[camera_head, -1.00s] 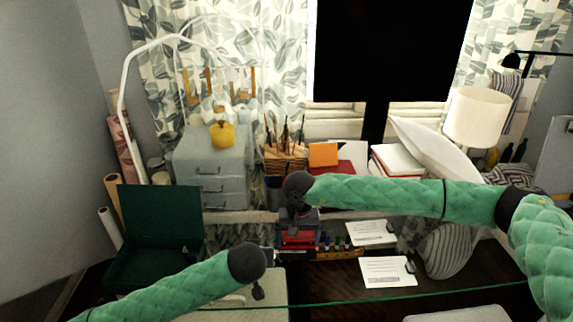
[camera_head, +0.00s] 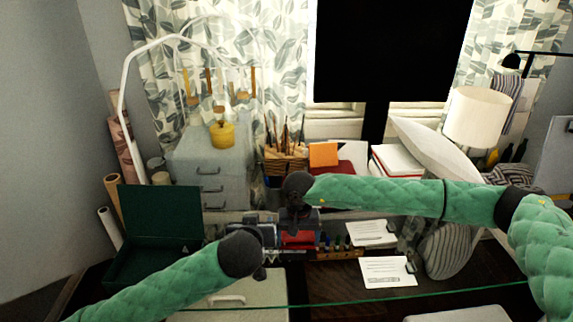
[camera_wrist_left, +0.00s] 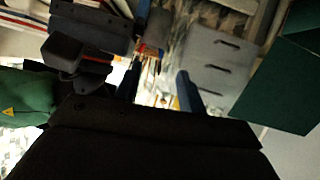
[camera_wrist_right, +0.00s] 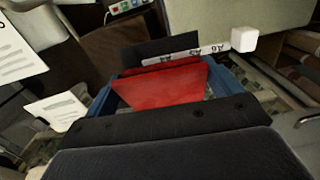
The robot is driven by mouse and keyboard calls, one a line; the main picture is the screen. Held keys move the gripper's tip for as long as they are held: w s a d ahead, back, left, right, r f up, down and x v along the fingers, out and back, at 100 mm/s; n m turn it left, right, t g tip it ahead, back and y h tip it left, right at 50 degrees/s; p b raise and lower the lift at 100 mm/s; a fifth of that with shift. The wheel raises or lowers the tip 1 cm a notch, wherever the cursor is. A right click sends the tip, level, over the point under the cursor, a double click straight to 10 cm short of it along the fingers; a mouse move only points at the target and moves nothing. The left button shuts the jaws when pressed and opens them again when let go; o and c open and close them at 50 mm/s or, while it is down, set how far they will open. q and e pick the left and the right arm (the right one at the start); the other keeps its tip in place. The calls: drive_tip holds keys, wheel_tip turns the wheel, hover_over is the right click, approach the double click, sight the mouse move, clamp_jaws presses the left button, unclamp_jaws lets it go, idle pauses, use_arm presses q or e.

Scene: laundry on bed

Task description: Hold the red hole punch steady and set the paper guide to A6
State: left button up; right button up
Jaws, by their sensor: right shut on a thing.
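The red hole punch (camera_head: 298,239) stands on the desk below my right arm. My right gripper (camera_head: 299,216) is shut on its red body, which sits between the blue fingers in the right wrist view (camera_wrist_right: 162,88). The paper guide (camera_wrist_right: 190,53), a pale strip with size labels including A6, sticks out from the punch and has a white block (camera_wrist_right: 245,40) near its end. My left gripper (camera_head: 266,232) is just left of the punch. Its fingers are apart with nothing between them in the left wrist view (camera_wrist_left: 158,78). Any contact with the guide is hidden.
A green open box (camera_head: 155,225) stands at the left, and grey drawers (camera_head: 212,170) stand behind. A pen holder (camera_head: 285,160) is behind the punch. Markers in a wooden rack (camera_head: 335,252) and paper cards (camera_head: 388,272) lie to the right.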

use_arm(q)
drive_tip(key=d+r+m+t+h, duration=0.2)
drive_tip(key=d+r+m+h, duration=0.1)
drive_tip(key=r, duration=0.5)
drive_tip(key=w+d+r+m+t+h, duration=0.1)
drive_tip(key=d+r+m+t+h, duration=0.2)
drive_tip(key=r+h, duration=0.3)
drive_tip(key=shift+w+d+r+m+h, duration=0.3)
drive_tip(key=shift+d+r+m, duration=0.4)
drive_tip(key=shift+r, duration=0.65)
drive_tip(key=shift+a, duration=0.1)
